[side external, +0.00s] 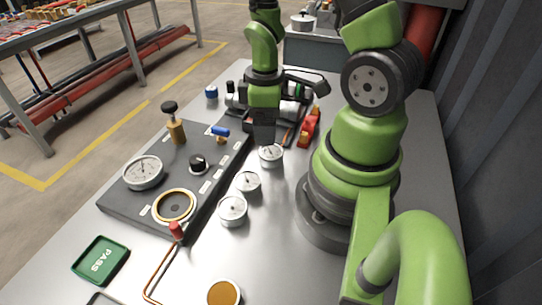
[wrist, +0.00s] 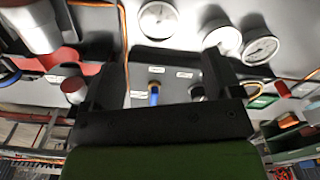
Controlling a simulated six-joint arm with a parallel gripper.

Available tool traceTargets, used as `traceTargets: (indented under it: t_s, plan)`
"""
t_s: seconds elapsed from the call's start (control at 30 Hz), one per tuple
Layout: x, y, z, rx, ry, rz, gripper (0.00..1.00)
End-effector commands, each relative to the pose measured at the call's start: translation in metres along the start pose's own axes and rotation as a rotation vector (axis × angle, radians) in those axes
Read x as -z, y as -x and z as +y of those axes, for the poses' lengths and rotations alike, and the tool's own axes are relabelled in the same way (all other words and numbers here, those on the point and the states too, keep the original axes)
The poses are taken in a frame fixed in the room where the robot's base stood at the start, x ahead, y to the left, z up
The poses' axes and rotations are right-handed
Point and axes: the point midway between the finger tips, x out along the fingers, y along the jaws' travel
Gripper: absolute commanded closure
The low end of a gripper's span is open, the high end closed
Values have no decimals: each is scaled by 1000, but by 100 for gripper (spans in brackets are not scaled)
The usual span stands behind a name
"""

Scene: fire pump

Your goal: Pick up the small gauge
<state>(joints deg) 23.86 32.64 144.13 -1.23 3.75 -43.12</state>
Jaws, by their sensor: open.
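Three small round gauges with white dials stand in a row on the grey table in the side view. The far gauge (side external: 271,155) is closest to my gripper, the middle gauge (side external: 248,182) is nearer the camera, and the near gauge (side external: 232,210) is nearest. My gripper (side external: 264,138) is open, pointing down just behind the far gauge; a clear gap cannot be judged there. In the wrist view, one gauge (wrist: 158,20) lies beyond the open fingers (wrist: 163,62), with two more gauges (wrist: 222,36) (wrist: 260,48) to the right. Nothing shows held between the fingers.
A dark panel (side external: 120,207) left of the gauges carries a larger gauge (side external: 143,172), a brass ring (side external: 174,207) and knobs. A red tool (side external: 309,128) lies right of my gripper. A green PASS tray (side external: 101,260) and a copper tube (side external: 158,269) are at the front left.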

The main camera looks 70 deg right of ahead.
Motion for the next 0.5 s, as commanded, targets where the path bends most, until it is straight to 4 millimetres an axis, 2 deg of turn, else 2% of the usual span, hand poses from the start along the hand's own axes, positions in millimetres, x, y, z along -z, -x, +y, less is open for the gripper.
traceTargets:
  t_s: [0.2,0.5]
  plan:
    - [-1,-26,-1,4,-3,-3,16]
    - [-2,-43,-1,3,-3,-3,16]
